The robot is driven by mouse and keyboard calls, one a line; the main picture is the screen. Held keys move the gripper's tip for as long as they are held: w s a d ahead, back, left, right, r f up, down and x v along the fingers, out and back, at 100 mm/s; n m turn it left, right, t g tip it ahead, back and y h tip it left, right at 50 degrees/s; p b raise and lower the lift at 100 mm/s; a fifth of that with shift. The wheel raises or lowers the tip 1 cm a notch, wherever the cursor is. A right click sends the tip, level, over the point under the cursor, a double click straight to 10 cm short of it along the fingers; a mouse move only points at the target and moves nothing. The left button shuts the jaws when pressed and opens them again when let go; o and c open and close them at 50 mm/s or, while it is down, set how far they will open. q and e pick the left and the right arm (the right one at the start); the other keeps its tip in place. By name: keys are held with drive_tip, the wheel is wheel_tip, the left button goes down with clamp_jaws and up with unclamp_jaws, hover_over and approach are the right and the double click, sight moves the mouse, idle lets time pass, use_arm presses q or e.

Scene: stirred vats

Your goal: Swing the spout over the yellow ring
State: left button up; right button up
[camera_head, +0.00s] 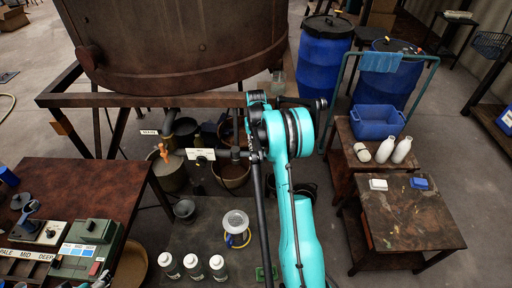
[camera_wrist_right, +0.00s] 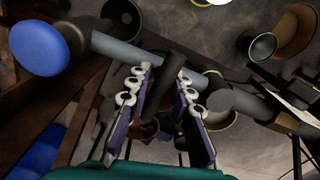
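The yellow ring (camera_head: 238,240) lies on the dark floor mat, mostly under a pale round bowl (camera_head: 236,221). A sliver of it shows at the top edge of the right wrist view. A dark pipe (camera_head: 236,155) with a valve, seemingly the spout's line, runs below the vat. In the right wrist view a grey pipe (camera_wrist_right: 125,50) crosses beyond my fingers, away from the ring. My right gripper (camera_wrist_right: 165,78) has its fingers on either side of a dark bar (camera_wrist_right: 170,78); firm contact is unclear. In the head view my arm partly hides the spout. My left gripper is not clearly seen.
The large rusty vat (camera_head: 180,40) stands on a frame behind. Pots and buckets (camera_head: 232,172) stand below it. Several white bottles (camera_head: 193,265) stand in front. Benches flank both sides; blue barrels (camera_head: 323,60) stand at the back right.

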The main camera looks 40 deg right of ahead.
clamp_jaws()
drive_tip(key=shift+s+a+m, duration=0.15)
drive_tip(key=shift+m, duration=0.15)
drive_tip(key=shift+s+a+f+m, duration=0.1)
drive_tip(key=shift+s+a+m, duration=0.3)
drive_tip(key=shift+m, duration=0.2)
drive_tip(key=shift+s+a+m+b, duration=0.55)
drive_tip(key=shift+a+m, duration=0.3)
drive_tip(key=shift+m, duration=0.35)
drive_tip(key=w+a+m+b, duration=0.1)
drive_tip(key=a+m, duration=0.9)
drive_tip(key=m, duration=0.3)
drive_tip(key=shift+m, duration=0.4)
drive_tip(key=shift+w+a, duration=0.1)
drive_tip(key=shift+w, duration=0.05)
